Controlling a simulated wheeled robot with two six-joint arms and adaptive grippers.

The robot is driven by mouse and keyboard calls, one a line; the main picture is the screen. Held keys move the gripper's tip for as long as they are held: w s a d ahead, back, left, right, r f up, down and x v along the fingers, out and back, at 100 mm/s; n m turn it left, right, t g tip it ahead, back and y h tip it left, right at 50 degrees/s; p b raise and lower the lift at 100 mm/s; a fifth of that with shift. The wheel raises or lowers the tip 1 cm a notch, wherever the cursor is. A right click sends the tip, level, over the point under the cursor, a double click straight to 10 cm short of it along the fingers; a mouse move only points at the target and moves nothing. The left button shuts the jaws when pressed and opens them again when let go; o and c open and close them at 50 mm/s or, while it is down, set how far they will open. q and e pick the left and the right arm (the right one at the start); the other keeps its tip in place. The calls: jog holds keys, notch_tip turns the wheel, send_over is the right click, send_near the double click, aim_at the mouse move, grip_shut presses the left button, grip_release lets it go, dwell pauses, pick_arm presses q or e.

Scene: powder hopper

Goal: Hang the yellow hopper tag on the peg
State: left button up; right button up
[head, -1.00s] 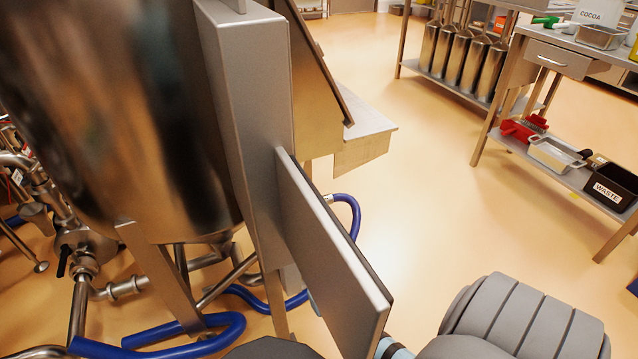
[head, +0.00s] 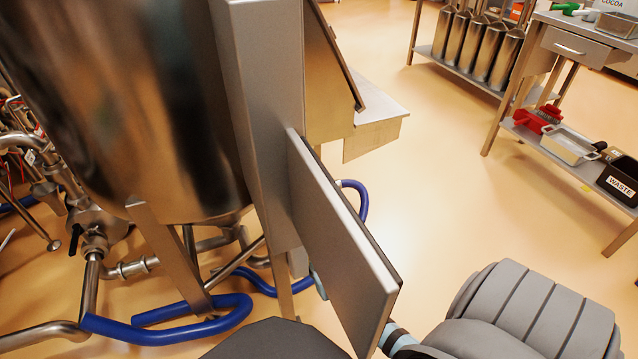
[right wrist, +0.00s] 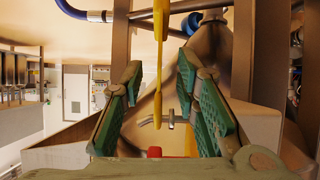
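A thin yellow piece (right wrist: 158,62), which looks like the hopper tag seen edge-on, runs down the middle of the right wrist view. My right gripper (right wrist: 160,95) is open, its green-padded fingers on either side of the yellow piece with a gap on each side. A short metal bar (right wrist: 170,116) shows behind it between the fingers; I cannot tell whether it is the peg. A big steel hopper (head: 130,110) fills the left of the head view. There, a grey panel (head: 335,240) hides my right gripper and the tag. My left gripper is not in view.
A steel cabinet post (head: 262,120) stands beside the hopper, with the panel jutting from it. Blue hoses (head: 200,320) and pipes lie low at left. The middle floor is clear.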

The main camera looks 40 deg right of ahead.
jog(key=v, duration=1.2)
